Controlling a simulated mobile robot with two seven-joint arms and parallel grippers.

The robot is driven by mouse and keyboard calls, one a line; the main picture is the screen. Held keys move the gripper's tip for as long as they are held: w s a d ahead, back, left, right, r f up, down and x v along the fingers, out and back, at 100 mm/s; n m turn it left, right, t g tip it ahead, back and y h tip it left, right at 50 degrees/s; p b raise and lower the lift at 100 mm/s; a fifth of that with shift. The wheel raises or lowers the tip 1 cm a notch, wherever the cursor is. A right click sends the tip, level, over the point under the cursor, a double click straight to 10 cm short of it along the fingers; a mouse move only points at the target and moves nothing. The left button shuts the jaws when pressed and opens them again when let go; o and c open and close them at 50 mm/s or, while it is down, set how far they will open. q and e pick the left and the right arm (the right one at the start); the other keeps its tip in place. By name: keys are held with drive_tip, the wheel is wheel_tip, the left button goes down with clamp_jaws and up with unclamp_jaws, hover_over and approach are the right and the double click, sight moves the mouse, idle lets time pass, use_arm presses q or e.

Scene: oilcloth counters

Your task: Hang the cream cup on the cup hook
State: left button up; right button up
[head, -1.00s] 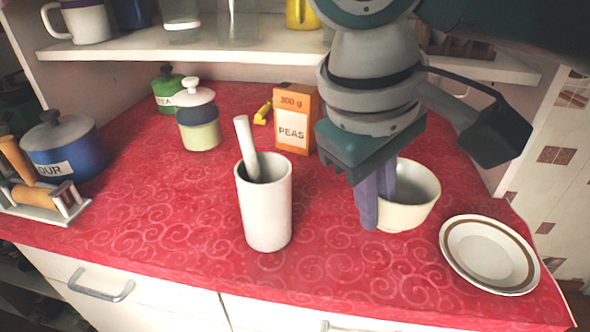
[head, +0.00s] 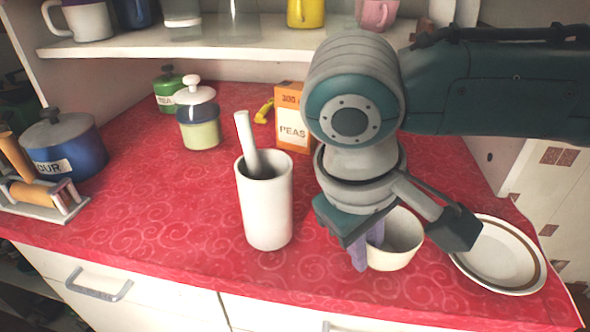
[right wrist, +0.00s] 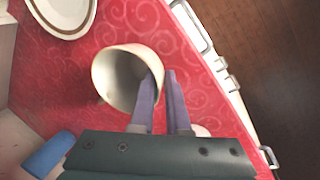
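The cream cup (head: 402,245) is near the front right of the counter, mouth up, partly hidden behind my right gripper. My right gripper (head: 367,250) points down with its two purple fingers at the cup's left side in the head view. In the right wrist view the cup (right wrist: 112,82) shows its open mouth, and the gripper (right wrist: 162,90) has one finger inside the rim and one outside, closed on the wall. I cannot tell how far the cup is above the cloth. No cup hook is recognisable. My left gripper is not in view.
A white cylinder (head: 266,215) with a pestle-like rod stands left of my gripper. A rimmed plate (head: 500,265) lies right of the cup. A peas box (head: 291,130), jars (head: 198,125) and a shelf (head: 210,52) are behind.

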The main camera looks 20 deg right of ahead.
drive_tip(key=o, duration=0.4)
drive_tip(key=shift+c, duration=0.2)
drive_tip(key=w+p+v, duration=0.1)
drive_tip(key=p+v, duration=0.1)
drive_tip(key=v, duration=0.9)
drive_tip(key=s+a+f+n+t+y, duration=0.1)
drive_tip(key=s+a+f+y, duration=0.15)
drive_tip(key=s+a, duration=0.2)
drive_tip(key=s+a+f+n+y, duration=0.1)
drive_tip(key=s+a+y, duration=0.3)
drive_tip(key=a, duration=0.1)
drive_tip(key=s+d+f+m+t+h, duration=0.1)
drive_tip(key=s+d, duration=0.5)
drive_tip(key=d, duration=0.6)
wheel_tip(320, 180, down, 2)
drive_tip(key=shift+s+d+f+m+t+h, duration=0.2)
drive_tip(key=shift+s+d+m+t+h, duration=0.2)
drive_tip(key=shift+m+h, duration=0.65)
drive_tip(key=shift+r, duration=0.1)
